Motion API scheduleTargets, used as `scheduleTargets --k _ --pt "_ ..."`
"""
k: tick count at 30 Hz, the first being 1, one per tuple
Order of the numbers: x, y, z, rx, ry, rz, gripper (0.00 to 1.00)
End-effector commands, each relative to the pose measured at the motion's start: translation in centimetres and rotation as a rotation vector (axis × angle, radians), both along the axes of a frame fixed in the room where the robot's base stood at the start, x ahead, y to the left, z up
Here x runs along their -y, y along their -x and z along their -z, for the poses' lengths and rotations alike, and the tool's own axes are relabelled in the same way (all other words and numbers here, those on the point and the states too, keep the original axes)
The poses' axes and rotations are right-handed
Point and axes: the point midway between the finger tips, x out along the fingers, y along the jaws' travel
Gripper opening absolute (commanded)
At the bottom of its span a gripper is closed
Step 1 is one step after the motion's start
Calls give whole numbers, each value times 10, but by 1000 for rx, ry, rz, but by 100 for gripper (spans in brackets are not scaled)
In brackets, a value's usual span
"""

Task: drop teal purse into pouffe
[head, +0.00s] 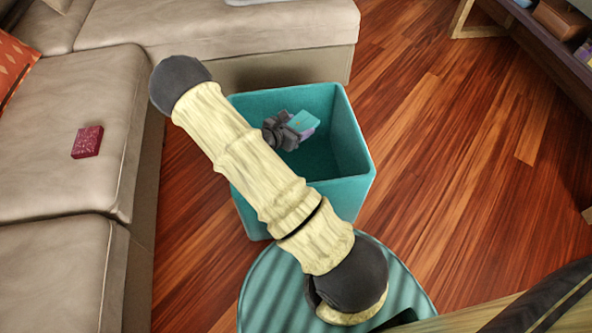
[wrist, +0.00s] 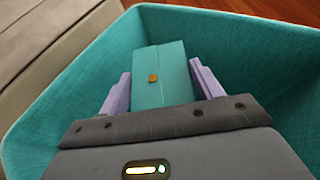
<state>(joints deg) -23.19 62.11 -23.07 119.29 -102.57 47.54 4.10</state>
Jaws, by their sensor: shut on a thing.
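The teal purse (wrist: 160,75) is a small boxy thing with a gold clasp. My gripper (wrist: 160,85) is shut on it, with a lilac finger on each side. In the head view the purse (head: 302,121) shows small at the end of my gripper (head: 299,128). The pouffe (head: 358,150) is an open teal box standing on the floor. The purse and gripper appear over or within its opening; how deep I cannot tell. In the wrist view the pouffe's walls (wrist: 285,75) surround the purse. My arm hides part of the pouffe's near and left sides.
A beige sectional sofa (head: 75,190) runs along the left and back, close to the pouffe. A dark red box (head: 87,142) lies on its seat, and an orange cushion (head: 14,65) is at far left. Wooden floor (head: 450,150) is clear at right; a shelf (head: 545,45) stands at upper right.

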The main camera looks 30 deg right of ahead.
Motion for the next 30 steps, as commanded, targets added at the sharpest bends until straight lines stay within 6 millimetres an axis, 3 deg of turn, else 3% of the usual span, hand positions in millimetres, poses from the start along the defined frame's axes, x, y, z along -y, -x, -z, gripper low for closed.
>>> scheduleTargets --k 11,12,15,25,30 --pt "0 0 5 0 0 0 41" --pt "0 0 5 0 0 0 73" --pt "0 0 5 0 0 0 90" --pt "-2 1 4 -1 -1 -1 90" --pt "-15 6 -4 -1 -2 -4 90"
